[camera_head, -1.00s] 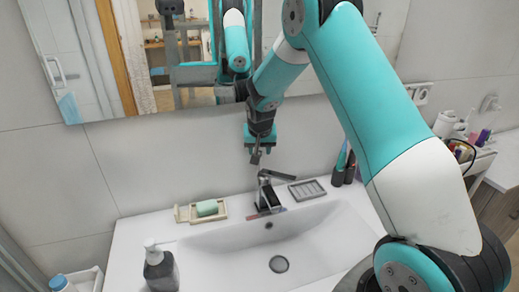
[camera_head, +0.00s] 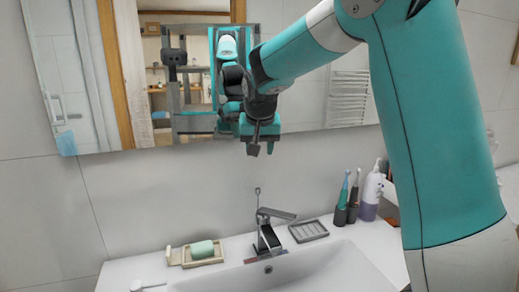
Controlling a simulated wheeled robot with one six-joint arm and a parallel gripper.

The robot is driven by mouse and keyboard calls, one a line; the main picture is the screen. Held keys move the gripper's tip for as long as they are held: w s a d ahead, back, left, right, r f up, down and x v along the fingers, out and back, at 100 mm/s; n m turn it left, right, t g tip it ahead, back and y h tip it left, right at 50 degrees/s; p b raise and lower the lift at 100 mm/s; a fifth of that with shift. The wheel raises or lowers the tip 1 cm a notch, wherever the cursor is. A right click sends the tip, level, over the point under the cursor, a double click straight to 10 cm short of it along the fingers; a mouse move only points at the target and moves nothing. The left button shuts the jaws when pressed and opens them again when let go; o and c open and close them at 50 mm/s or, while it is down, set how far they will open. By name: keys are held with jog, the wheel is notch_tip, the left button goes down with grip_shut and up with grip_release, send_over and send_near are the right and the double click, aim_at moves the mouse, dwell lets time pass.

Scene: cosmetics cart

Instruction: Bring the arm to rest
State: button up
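My gripper (camera_head: 262,148) is near the middle of the head view, in the air above the sink and in front of the mirror. It points downward, and nothing shows in it. Its fingers are small and seen at an angle, so I cannot tell whether they are open or shut. My arm comes in from the right and reaches across to the gripper.
Below are a white sink (camera_head: 330,265), a dark faucet (camera_head: 268,235), a green soap bar (camera_head: 202,249) on a tray and a grey soap dish (camera_head: 308,231). Toothbrushes (camera_head: 347,200) and a white-and-purple bottle (camera_head: 372,193) stand right. The mirror (camera_head: 340,97) is behind.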

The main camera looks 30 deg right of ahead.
jog(key=shift+s+a+r, duration=0.1)
jog(key=shift+s+r, duration=0.1)
jog(key=shift+r, duration=0.35)
